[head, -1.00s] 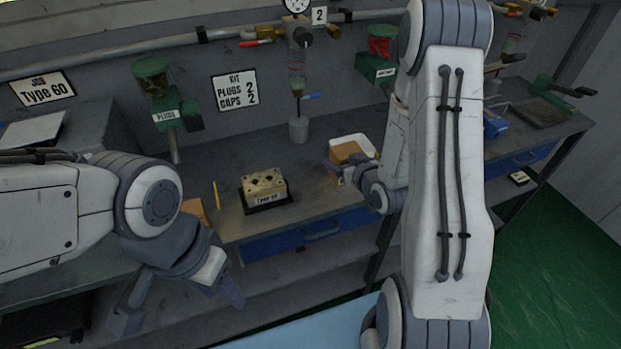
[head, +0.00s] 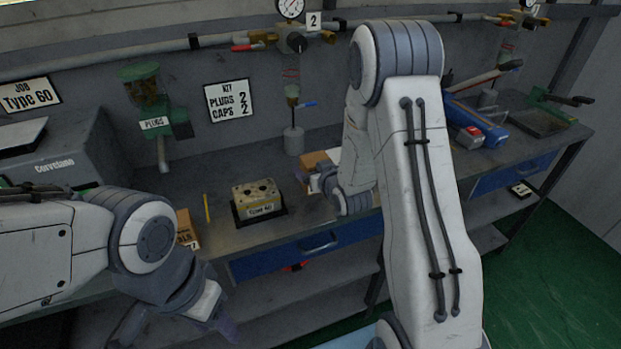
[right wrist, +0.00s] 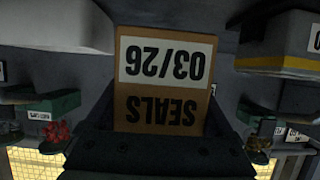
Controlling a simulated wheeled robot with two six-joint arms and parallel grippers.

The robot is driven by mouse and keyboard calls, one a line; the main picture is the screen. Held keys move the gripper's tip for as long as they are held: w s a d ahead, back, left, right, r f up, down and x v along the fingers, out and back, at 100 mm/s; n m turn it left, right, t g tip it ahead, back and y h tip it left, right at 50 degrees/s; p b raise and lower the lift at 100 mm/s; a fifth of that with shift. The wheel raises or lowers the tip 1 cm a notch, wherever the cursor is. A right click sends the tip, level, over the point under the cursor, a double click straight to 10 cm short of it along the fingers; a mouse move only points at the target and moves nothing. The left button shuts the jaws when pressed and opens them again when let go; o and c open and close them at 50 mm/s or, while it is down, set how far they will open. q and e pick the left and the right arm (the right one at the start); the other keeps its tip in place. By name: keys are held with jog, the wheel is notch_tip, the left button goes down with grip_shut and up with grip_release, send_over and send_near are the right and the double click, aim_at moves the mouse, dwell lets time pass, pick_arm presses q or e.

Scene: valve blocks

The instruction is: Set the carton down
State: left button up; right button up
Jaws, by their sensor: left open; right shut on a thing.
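A brown carton (head: 315,160) is held in my right gripper (head: 318,184) over the bench, right of the valve block. In the right wrist view the carton (right wrist: 163,95) sits between the dark fingers, its label "SEALS 03/26" upside down in the picture. My right gripper (right wrist: 160,150) is shut on it. I cannot tell whether the carton's underside touches anything. My left gripper (head: 178,328) is open and empty, in front of the bench edge at the lower left.
A valve block (head: 256,196) sits on a dark base on the bench. Another brown box (head: 187,228) is partly hidden behind my left arm. A pencil (head: 207,208) stands near it. A grey stand (head: 293,140) is behind. A blue tool (head: 476,125) lies right of my right arm.

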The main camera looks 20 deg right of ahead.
jog(key=shift+w+a+f, duration=0.2)
jog(key=shift+w+f, duration=0.05)
jog(key=shift+f, duration=0.2)
notch_tip(320, 180, down, 3)
jog(key=shift+f+p, duration=0.1)
jog(key=shift+p, duration=0.2)
jog(key=shift+f, duration=0.1)
jog(key=shift+f, duration=0.2)
jog(key=o, duration=1.4)
jog(key=shift+r, duration=0.1)
